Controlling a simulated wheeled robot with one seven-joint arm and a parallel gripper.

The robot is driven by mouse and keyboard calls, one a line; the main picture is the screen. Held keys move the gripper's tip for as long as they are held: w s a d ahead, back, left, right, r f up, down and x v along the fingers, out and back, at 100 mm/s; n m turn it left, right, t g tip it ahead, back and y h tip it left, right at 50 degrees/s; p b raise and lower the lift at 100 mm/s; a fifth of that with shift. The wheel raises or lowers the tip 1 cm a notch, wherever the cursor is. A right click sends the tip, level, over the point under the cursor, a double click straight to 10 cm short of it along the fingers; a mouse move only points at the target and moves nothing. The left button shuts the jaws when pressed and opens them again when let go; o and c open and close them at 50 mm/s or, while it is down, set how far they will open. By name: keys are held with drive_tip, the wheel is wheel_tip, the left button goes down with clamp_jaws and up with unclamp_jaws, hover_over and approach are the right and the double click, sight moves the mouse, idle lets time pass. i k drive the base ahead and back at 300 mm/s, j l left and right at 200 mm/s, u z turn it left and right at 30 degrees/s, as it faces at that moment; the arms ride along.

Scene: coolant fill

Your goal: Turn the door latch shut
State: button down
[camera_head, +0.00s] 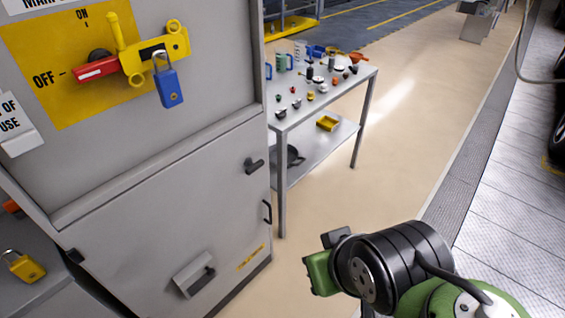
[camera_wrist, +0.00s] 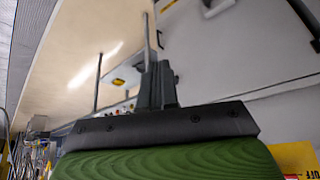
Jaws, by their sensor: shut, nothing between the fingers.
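The lower door (camera_head: 165,225) of the grey cabinet appears closed against its frame. A small dark latch (camera_head: 254,166) sits near the door's upper right edge, its short lever lying roughly sideways. A dark pull handle (camera_head: 267,212) is below it on the right edge. My gripper (camera_head: 322,264), green and black, is in front of the cabinet, to the lower right of the latch and clear of it. In the wrist view my gripper's dark fingers (camera_wrist: 157,80) are together and empty. I cannot identify the latch surely in that view.
A metal table (camera_head: 284,125) with many small items stands right behind the cabinet, a yellow tray (camera_head: 327,122) on its lower shelf. A switch panel with a blue padlock (camera_head: 169,86) is above the door. A yellow padlock (camera_head: 24,266) is at lower left. Floor to the right is open.

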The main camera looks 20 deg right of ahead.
sight(252, 167)
drive_tip(key=i+j+u, duration=0.15)
drive_tip(key=i+j, duration=0.3)
drive_tip(key=i+j+u, duration=0.2)
drive_tip(key=i+j, duration=0.15)
drive_tip(key=i, duration=0.15)
